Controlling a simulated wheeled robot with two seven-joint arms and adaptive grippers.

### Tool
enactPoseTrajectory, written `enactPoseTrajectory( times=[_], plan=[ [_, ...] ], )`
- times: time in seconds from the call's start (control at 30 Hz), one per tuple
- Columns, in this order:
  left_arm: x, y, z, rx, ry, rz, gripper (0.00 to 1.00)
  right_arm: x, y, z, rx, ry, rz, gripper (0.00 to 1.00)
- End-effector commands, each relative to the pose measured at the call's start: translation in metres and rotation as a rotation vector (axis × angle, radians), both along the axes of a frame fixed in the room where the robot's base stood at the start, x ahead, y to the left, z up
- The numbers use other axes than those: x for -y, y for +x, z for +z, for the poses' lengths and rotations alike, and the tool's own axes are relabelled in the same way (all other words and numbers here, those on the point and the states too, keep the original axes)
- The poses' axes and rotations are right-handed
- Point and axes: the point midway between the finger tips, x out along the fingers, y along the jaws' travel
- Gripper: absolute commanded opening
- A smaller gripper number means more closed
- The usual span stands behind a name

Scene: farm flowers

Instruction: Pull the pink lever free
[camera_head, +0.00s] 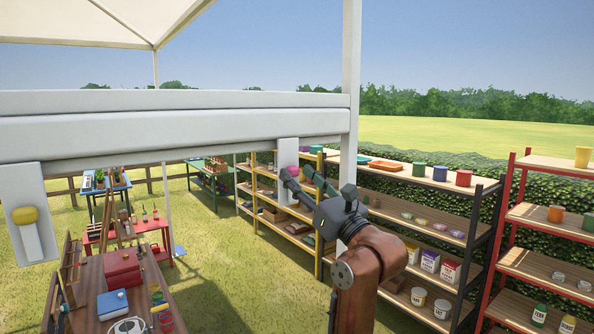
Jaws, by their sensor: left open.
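The pink lever (293,170) shows as a small pink knob on a white bracket (288,150) that hangs from the white canopy beam. My left gripper (297,178) reaches up to it from the lower right, with its fingers open and pointing at the knob. The fingers hide part of the lever, and I cannot tell whether they touch it. A yellow lever (26,215) sits on a similar white bracket at the far left. My right gripper is not in view.
The white beam (170,130) crosses above, joined to a white post (350,90) just right of the gripper. Shelves with pots and boxes (430,172) stand at the right. A wooden table (90,290) with a red box is at lower left. Open grass lies between.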

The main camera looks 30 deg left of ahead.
Motion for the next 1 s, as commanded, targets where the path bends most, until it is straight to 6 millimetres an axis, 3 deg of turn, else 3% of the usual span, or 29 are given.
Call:
enactPoseTrajectory(
  times=[0.13, 0.43, 1.0],
  plan=[
    [-0.0098, 0.0037, 0.0045, -0.001, 0.000, 0.001, 0.42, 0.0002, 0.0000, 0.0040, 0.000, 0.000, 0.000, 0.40],
    [-0.0115, 0.0048, 0.0044, -0.001, 0.000, 0.000, 0.42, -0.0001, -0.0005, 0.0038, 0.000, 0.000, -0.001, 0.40],
    [-0.0111, 0.0048, 0.0045, -0.001, 0.000, 0.000, 0.03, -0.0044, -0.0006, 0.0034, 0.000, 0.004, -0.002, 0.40]
  ],
)
